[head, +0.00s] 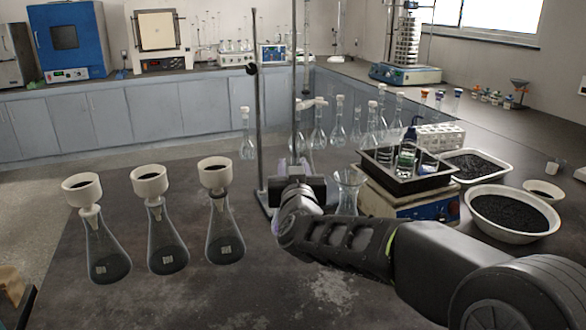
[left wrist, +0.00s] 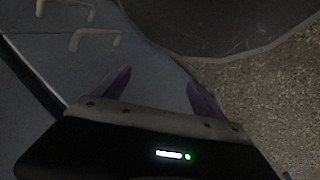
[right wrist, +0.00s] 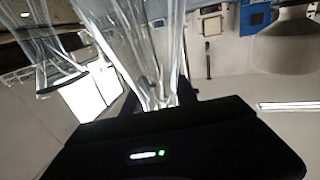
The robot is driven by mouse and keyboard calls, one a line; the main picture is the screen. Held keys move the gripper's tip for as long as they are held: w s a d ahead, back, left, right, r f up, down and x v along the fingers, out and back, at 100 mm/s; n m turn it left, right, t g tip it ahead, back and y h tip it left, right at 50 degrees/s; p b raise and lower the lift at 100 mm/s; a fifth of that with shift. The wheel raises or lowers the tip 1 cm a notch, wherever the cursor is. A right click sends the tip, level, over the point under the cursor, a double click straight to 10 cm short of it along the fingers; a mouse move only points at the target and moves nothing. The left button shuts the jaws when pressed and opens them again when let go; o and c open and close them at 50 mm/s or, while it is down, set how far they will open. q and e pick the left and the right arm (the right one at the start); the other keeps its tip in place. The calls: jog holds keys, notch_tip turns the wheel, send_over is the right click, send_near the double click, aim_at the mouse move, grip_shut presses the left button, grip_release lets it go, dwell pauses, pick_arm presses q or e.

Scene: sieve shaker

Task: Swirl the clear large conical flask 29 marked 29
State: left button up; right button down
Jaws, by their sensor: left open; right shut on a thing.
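My right gripper (head: 297,185) is above the dark bench, right of three funnel-topped flasks. In the right wrist view, which looks upside down, my right gripper (right wrist: 160,100) is shut on a clear glass vessel (right wrist: 150,50). Its narrow part is at the fingers, and it widens away from them, as a conical flask does. No number 29 is readable on it. In the head view it is mostly hidden behind my gripper and arm. My left gripper (left wrist: 157,95) is open and empty in the left wrist view, with floor and cabinet fronts beyond it.
Three conical flasks with white funnels (head: 150,185) and dark contents stand at the left. A flared clear glass (head: 348,190) stands close right of my gripper. A metal stand rod (head: 260,120), stoppered flasks (head: 318,130), a black tray (head: 378,170) and a bowl of black grains (head: 512,212) are near.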

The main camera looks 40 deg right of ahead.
jog(key=shift+r, duration=0.1)
notch_tip(320, 180, up, 5)
jog(key=p, duration=0.4)
jog(key=shift+p, duration=0.3)
dwell(0.4)
